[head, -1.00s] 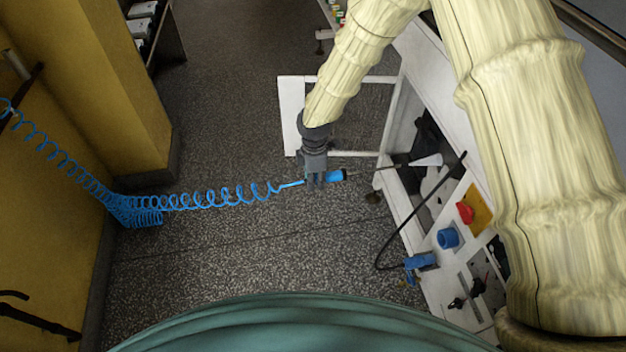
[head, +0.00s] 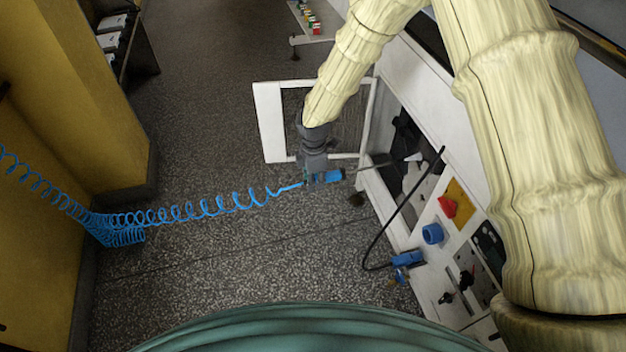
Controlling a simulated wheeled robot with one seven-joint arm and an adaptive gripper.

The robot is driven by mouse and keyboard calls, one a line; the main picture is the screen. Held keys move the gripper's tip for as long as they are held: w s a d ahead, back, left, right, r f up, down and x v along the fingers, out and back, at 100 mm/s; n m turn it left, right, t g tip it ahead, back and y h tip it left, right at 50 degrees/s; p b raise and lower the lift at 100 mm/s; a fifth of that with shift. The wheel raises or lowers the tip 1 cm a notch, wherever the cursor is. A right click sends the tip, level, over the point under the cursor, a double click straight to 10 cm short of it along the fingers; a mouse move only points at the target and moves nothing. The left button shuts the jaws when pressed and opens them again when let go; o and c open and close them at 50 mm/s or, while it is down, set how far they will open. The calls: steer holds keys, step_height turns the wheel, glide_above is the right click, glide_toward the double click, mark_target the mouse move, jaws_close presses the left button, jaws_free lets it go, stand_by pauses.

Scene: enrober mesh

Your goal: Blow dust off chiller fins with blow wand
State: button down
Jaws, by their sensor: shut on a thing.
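The blow wand (head: 328,177) has a blue handle and a thin metal tube. My gripper (head: 312,179) is shut on the blue handle, in front of the white machine (head: 372,205). The tube (head: 372,166) points right, into the machine's dark opening. A coiled blue air hose (head: 205,208) runs from the handle to the left wall. Dark shapes and a whitish shape (head: 411,172) show in the opening. I cannot make out the fins or any dust, and the wand's tip is not clear.
A white-framed door (head: 270,122) stands open beyond my gripper. A black cable (head: 388,225) loops out near a blue fitting (head: 405,258). A red knob (head: 447,206) and a blue knob (head: 432,234) stick out of the panel. Floor is clear around the hose.

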stand_by(0.4)
steer(key=s+d+p, duration=0.2)
steer(key=s+d, duration=0.1)
steer(key=s, duration=0.7)
steer(key=shift+d, duration=0.15)
stand_by(1.8)
steer(key=shift+p, duration=0.3)
stand_by(0.4)
